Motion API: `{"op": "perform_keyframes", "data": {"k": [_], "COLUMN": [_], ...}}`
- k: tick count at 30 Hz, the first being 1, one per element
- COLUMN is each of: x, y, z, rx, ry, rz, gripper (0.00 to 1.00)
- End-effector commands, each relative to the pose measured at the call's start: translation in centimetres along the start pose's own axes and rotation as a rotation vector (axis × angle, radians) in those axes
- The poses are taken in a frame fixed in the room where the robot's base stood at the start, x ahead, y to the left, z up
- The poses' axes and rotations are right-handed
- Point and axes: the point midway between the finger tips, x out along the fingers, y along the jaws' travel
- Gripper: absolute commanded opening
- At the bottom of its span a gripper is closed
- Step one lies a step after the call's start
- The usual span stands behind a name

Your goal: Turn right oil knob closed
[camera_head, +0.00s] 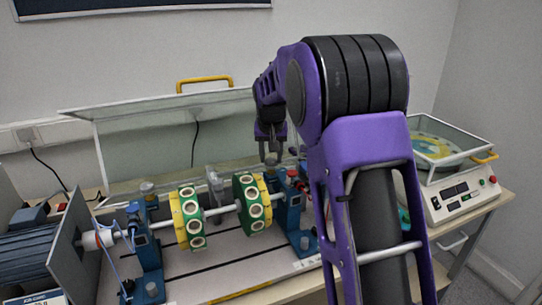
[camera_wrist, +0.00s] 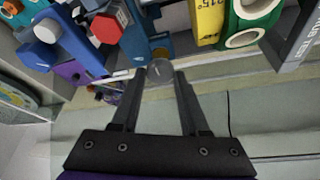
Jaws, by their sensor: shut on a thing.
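The right oil knob (camera_wrist: 160,69) is a small grey round cap at the right blue bearing support (camera_head: 289,208). In the wrist view it sits between the two dark fingertips of my gripper (camera_wrist: 160,76), which is shut on it. In the head view my gripper (camera_head: 270,150) points down at the top of the right support, and the knob is largely hidden there by the fingers. The left blue support (camera_head: 147,252) carries a similar grey knob (camera_head: 148,188) on top, clear of my gripper.
Green and yellow rotor discs (camera_head: 251,205) sit on a shaft between the supports. A clear raised cover (camera_head: 150,150) with a yellow handle (camera_head: 204,80) stands behind. A motor (camera_head: 30,252) is at left. A control box (camera_head: 462,198) with a glass-walled tray stands at right.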

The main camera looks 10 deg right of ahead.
Motion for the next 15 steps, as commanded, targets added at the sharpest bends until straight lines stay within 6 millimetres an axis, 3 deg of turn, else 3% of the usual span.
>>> {"op": "perform_keyframes", "data": {"k": [2, 15], "x": [-0.02, -0.09], "y": [0.00, 0.16], "z": [-0.01, -0.06], "rx": [0.000, -0.060], "ry": [0.000, 0.001], "rz": [0.000, -0.027], "gripper": [0.00, 0.00]}}
